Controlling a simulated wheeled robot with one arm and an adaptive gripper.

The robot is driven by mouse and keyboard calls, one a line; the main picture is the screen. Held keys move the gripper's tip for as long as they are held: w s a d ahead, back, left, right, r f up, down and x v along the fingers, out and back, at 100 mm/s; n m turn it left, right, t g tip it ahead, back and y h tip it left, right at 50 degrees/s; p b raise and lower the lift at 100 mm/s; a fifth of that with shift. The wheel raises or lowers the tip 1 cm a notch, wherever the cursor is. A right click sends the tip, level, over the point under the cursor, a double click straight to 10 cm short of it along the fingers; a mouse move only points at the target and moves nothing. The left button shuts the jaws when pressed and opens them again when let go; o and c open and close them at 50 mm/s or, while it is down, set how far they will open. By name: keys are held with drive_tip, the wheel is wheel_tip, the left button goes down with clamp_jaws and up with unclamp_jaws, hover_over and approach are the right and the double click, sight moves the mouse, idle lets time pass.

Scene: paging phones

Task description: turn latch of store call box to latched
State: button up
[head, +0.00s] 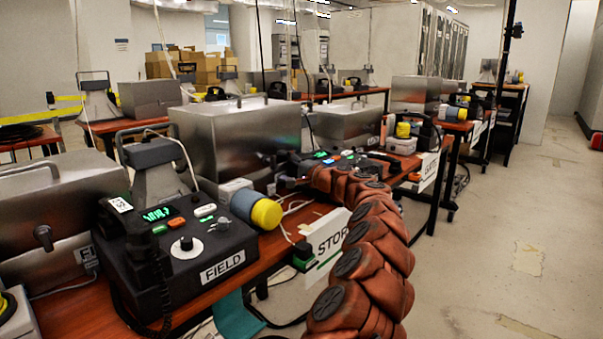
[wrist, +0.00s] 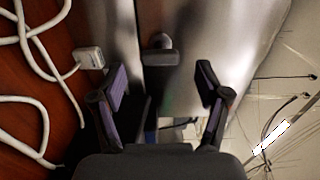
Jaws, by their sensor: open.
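The store call box (head: 235,130) is a steel box behind the FIELD phone in the head view, left of my arm. In the wrist view its steel face (wrist: 185,25) fills the upper middle. Its latch (wrist: 160,55) is a small dark handle there, ahead of my gripper and between the lines of its fingers. My gripper (wrist: 164,88) is open, with a finger on each side and nothing between the fingertips. In the head view my gripper (head: 286,174) is small and dark near the box's front, and I cannot make out the latch there.
White cables and a white plug (wrist: 88,58) lie on the wooden tabletop in the wrist view. The FIELD phone (head: 185,240), a yellow-ended cylinder (head: 266,213) and the STORE sign (head: 328,240) stand near my arm. The floor (head: 500,230) at right is free.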

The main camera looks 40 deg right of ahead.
drive_tip(key=v, duration=0.7)
idle(0.7)
